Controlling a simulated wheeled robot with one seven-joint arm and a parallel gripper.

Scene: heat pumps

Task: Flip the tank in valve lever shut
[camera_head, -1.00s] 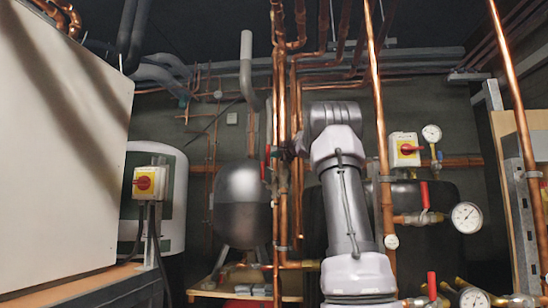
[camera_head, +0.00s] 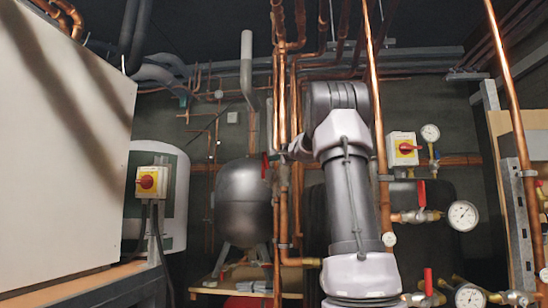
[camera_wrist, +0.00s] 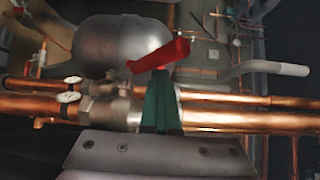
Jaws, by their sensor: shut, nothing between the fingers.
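A red valve lever (camera_wrist: 160,56) shows close up in the wrist view, slanting a little to the copper pipes. A silver valve body (camera_wrist: 100,108) sits on the pipes beside it. My gripper (camera_wrist: 160,88) is shut and empty, its green fingers upright just below the lever in the picture. The lever overlaps the fingertips; I cannot tell whether they touch. In the head view a small red lever (camera_head: 264,166) shows left of the vertical pipes, and my gripper is mostly hidden there by pipes and my wrist.
Vertical copper pipes (camera_head: 283,90) stand close to my wrist. Another red-handled valve (camera_head: 421,195) and a gauge (camera_head: 463,214) are on the right. A white cabinet (camera_head: 60,150) fills the left side.

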